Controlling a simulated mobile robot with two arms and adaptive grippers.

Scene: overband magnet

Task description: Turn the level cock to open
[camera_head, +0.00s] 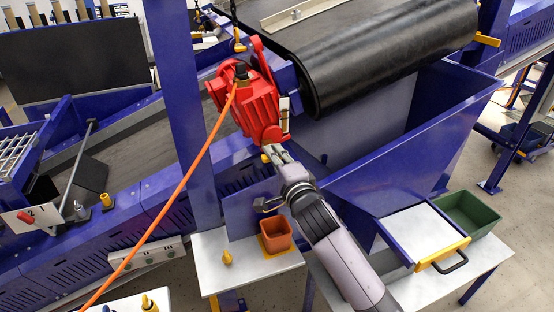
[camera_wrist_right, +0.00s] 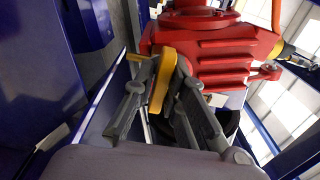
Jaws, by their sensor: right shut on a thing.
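The level cock's yellow lever (camera_wrist_right: 161,80) shows in the right wrist view, between the fingers of my right gripper (camera_wrist_right: 166,88), just in front of the red ribbed gear motor (camera_wrist_right: 215,50). In the head view my right gripper (camera_head: 276,154) reaches up from below to just under the red motor (camera_head: 248,102). A small yellow end of the lever (camera_head: 265,158) shows beside the fingers. The gripper is shut on the lever. The cock's body is mostly hidden behind the fingers. My left gripper is not in view.
A blue chute (camera_head: 360,185) and black belt drum (camera_head: 390,55) lie right of my right arm. A blue post (camera_head: 180,100) stands left. An orange cable (camera_head: 165,208) runs from the motor to the lower left. A brown bin (camera_head: 275,236) stands on a white table below.

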